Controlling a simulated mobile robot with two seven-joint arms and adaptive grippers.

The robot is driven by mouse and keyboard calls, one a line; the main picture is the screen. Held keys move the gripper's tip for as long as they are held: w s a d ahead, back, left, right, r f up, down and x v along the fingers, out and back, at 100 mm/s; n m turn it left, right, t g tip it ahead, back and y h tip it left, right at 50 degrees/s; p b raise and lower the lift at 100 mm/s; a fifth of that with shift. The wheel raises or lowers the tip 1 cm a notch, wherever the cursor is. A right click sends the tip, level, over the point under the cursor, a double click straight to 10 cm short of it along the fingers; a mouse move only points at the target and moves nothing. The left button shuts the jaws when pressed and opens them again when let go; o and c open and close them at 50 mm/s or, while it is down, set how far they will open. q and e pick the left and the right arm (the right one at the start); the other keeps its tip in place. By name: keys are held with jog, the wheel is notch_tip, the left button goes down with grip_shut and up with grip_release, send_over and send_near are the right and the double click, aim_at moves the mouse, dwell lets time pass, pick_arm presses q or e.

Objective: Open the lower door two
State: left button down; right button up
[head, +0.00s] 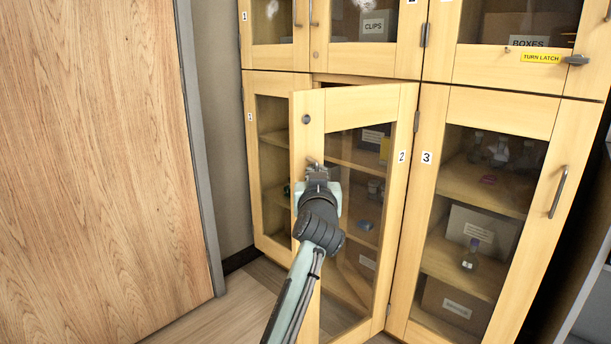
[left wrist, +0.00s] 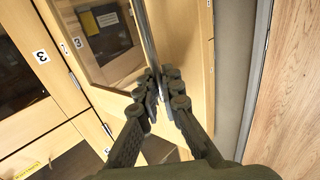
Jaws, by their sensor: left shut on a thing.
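The lower door two (head: 360,100), a pale wood frame with a glass pane and a "2" label, stands ajar. Its left edge is swung out from the cabinet, and its hinge side is on the right. My left gripper (head: 316,168) is at the door's left stile, shut on the door's handle. In the left wrist view the fingers (left wrist: 165,92) close around the metal handle bar (left wrist: 148,40). The gripper hides most of the handle in the head view. My right gripper is not in view.
Lower door three (head: 495,110) is shut to the right, with its own handle (head: 558,192). Lower door one (head: 268,85) is at the left. Upper doors are above, one with a turn latch (head: 577,60). A large wood panel (head: 95,150) stands at the left. Floor (head: 215,315) shows between.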

pick_arm(q)
jog(key=shift+s+d+r+n+y+b, duration=0.1)
jog(key=shift+s+d+n+y+b, duration=0.45)
jog(key=shift+s+d, duration=0.45)
jog(key=shift+s+d+n+y+b, duration=0.3)
jog(key=shift+s+d+y, duration=0.45)
jog(key=shift+s, duration=0.35)
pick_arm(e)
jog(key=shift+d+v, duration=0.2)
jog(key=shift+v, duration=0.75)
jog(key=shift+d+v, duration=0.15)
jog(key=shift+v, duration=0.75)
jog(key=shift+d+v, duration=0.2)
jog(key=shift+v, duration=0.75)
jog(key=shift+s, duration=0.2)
pick_arm(q)
jog(key=c, duration=1.9)
grip_release()
jog(key=shift+c, duration=0.2)
jog(key=s, duration=1.2)
jog(key=shift+d, duration=0.3)
